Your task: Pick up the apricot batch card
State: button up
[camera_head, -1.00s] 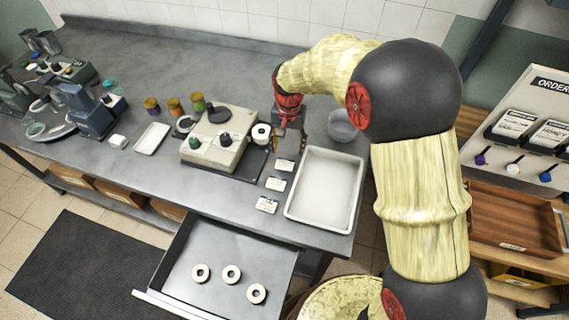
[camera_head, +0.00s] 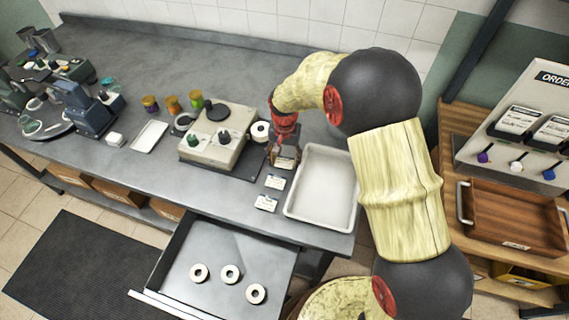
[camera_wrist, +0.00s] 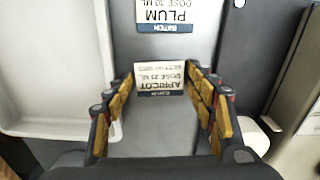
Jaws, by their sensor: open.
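The apricot batch card (camera_wrist: 160,82) is a small white card with a dark blue band. In the wrist view it lies on the grey worktop between the two fingers of my gripper (camera_wrist: 161,76). My gripper is open, with a finger to each side of the card and a gap at both sides. In the head view my gripper (camera_head: 284,158) points down over the card row and mostly hides the apricot card. The plum batch card (camera_wrist: 165,12) lies beyond the fingertips; it also shows in the head view (camera_head: 275,182).
A third card (camera_head: 266,203) lies nearer the worktop's front edge. A white tray (camera_head: 297,211) stands close to the right, and a beige device (camera_head: 205,158) to the left. An open drawer (camera_head: 209,248) with three pale rings juts out below.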

jog(key=shift+c, duration=0.9)
jog(key=c, duration=0.7)
jog(key=shift+c, duration=0.2)
